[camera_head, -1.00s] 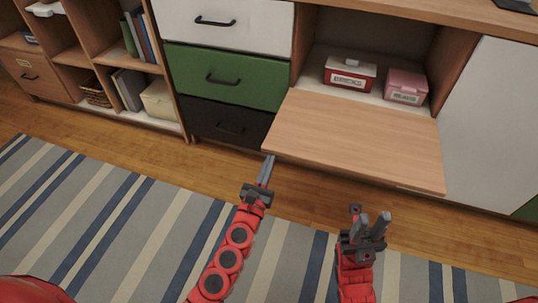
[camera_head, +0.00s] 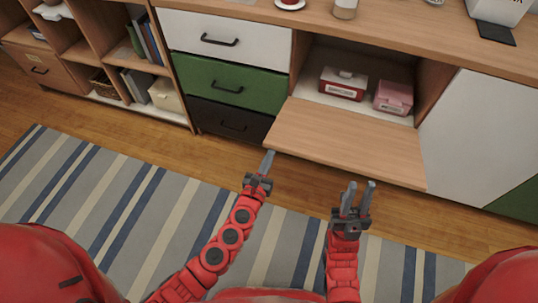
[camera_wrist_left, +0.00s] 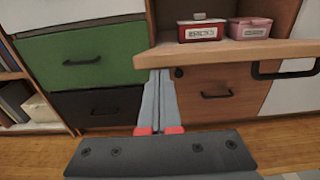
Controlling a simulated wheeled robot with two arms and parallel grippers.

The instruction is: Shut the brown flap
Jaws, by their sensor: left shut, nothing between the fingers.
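The brown flap (camera_head: 345,143) is folded down flat and juts out from the front of the cabinet, below an open compartment. In the left wrist view its front edge and top show edge-on (camera_wrist_left: 240,49). My left gripper (camera_head: 268,158) is shut and empty, just in front of the flap's left front corner. It also shows in the left wrist view (camera_wrist_left: 161,75), its fingers together by the flap's left end; I cannot tell whether they touch it. My right gripper (camera_head: 359,187) is empty with its fingers apart, in front of the flap's front edge.
A red box (camera_head: 342,84) and a pink box (camera_head: 393,97) stand inside the compartment. White, green (camera_head: 228,82) and black drawers are on the left, a white door (camera_head: 475,130) on the right. A handled brown front (camera_wrist_left: 218,95) lies below the flap. A striped rug (camera_head: 120,200) covers the floor.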

